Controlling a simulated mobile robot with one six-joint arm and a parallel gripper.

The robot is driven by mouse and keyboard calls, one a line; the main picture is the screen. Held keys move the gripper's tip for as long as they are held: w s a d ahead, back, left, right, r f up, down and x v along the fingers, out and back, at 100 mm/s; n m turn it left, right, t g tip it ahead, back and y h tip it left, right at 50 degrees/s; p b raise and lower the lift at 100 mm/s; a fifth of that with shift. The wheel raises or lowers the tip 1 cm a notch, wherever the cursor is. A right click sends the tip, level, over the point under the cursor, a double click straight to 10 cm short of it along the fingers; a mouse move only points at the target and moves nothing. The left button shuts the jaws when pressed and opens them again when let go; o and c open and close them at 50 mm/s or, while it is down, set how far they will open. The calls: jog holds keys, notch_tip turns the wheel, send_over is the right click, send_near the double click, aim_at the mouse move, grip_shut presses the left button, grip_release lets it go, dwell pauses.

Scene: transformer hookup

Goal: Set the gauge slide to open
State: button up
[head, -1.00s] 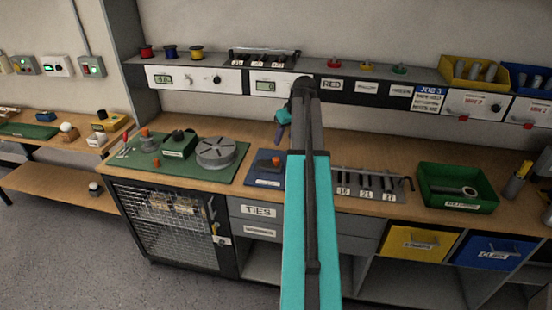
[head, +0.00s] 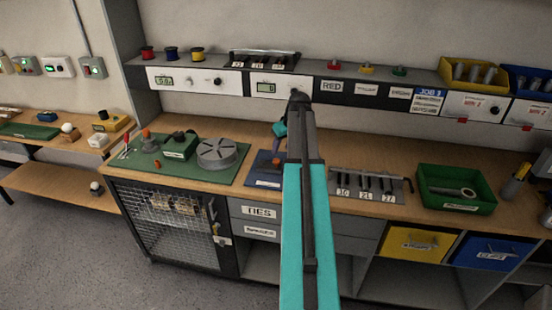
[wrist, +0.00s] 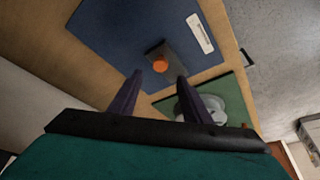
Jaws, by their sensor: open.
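A blue board (head: 259,171) lies on the bench, left of the black rack. In the wrist view, the blue board (wrist: 110,30) carries a dark grey block with a round orange knob (wrist: 160,64) and a white label (wrist: 200,33). This looks like the gauge slide; its setting cannot be read. My gripper (head: 279,145) hangs over the board, pointing down. In the wrist view my gripper (wrist: 159,79) has its two dark fingers apart and empty, with the knob showing just beyond and between the tips. My arm partly covers the board in the head view.
A green board (head: 150,165) with a grey round plate (head: 221,152) lies to the left. A black rack (head: 370,185) with numbered slots and a green tray (head: 456,190) stand to the right. A shelf with white panels (head: 195,80) runs behind. Bare bench lies between shelf and boards.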

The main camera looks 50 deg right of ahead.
aim_at(277, 160)
jog(key=shift+p+x, duration=1.25)
jog(key=shift+x, duration=2.9)
grip_shut()
